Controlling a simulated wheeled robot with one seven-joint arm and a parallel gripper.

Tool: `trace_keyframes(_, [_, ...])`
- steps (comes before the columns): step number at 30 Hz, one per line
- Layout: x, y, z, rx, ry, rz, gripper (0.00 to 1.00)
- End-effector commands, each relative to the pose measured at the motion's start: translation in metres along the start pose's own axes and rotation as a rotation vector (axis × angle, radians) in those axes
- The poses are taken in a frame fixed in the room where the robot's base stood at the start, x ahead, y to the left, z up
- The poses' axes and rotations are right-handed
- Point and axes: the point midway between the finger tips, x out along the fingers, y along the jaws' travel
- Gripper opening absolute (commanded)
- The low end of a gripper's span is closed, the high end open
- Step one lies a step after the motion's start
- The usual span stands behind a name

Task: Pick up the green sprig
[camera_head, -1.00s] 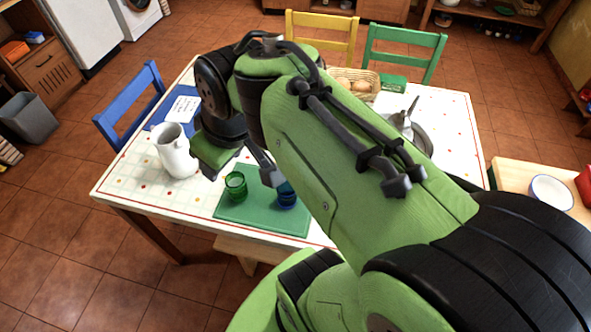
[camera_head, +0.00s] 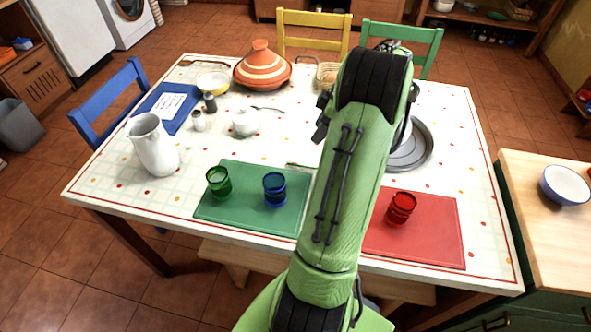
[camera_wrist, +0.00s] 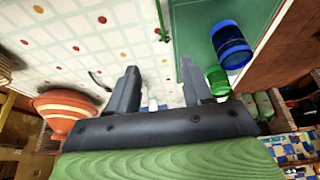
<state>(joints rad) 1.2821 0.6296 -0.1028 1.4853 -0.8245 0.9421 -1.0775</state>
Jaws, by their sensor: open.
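A thin green sprig (camera_head: 300,166) lies on the white tablecloth just beyond the far edge of the green mat, its right part hidden by my arm in the head view. In the wrist view, the sprig (camera_wrist: 161,20) shows as a thin stem with a green end beside the green mat, near the top edge of the picture. My gripper (camera_wrist: 158,72) is open, with nothing between its fingers, and the sprig is apart from it, beyond the fingertips. In the head view my gripper is hidden behind my arm.
The green mat (camera_head: 240,213) holds a green glass (camera_head: 218,182) and a blue glass (camera_head: 274,189). A red glass (camera_head: 401,207) stands on a red mat (camera_head: 440,235). A white pitcher (camera_head: 153,146), a striped tagine (camera_head: 262,70) and a grey plate (camera_head: 418,150) are also on the table.

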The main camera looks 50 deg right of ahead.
Motion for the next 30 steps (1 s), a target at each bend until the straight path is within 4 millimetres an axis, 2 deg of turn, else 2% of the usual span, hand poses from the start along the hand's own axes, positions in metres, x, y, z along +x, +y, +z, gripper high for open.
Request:
trace_keyframes(6, [0.058,-0.002,-0.001,0.000,0.000,-0.007,0.50])
trace_keyframes(10, [0.086,-0.002,-0.001,0.001,-0.001,-0.005,0.50])
trace_keyframes(17, [0.108,-0.003,-0.001,0.003,-0.001,-0.004,0.50])
trace_keyframes(24, [0.150,-0.007,0.002,0.003,-0.002,-0.004,0.50])
trace_keyframes(30, [0.151,-0.008,0.001,0.006,-0.002,-0.006,0.50])
